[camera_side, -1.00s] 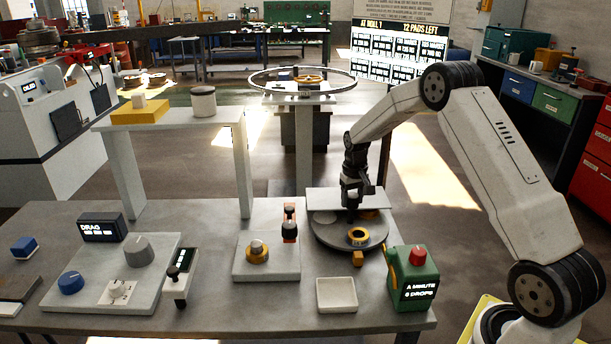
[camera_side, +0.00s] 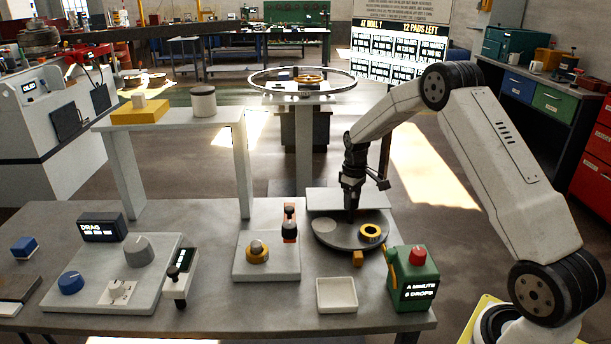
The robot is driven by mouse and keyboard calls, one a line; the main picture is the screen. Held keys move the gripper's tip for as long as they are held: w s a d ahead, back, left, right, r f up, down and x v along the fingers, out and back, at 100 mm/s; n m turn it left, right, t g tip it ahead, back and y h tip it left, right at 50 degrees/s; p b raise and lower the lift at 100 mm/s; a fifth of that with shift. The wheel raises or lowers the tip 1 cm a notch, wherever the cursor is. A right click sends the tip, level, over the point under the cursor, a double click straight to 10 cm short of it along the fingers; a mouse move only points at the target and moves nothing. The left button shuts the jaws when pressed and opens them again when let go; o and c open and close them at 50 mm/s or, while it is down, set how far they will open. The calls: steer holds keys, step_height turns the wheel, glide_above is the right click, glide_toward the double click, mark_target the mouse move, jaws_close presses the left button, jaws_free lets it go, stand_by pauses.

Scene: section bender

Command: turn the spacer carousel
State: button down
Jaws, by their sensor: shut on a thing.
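The spacer carousel is a round grey disc (camera_side: 338,236) at the back right of the bench, partly under a pale plate (camera_side: 330,200). A yellow ring with a dark centre (camera_side: 371,232) sits on its right side. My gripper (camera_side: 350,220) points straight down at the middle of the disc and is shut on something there. The thing between the fingertips is too small and dark to make out.
A small orange block (camera_side: 358,258) stands at the disc's front edge. A green can with a red cap (camera_side: 414,275) is at the right. An empty white tray (camera_side: 336,294) lies in front. A grey plinth with a knob (camera_side: 266,262) is to the left.

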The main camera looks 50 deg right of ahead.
steer(key=shift+n, duration=7.5)
steer(key=shift+c, duration=0.5)
jaws_free()
steer(key=shift+r, duration=3.95)
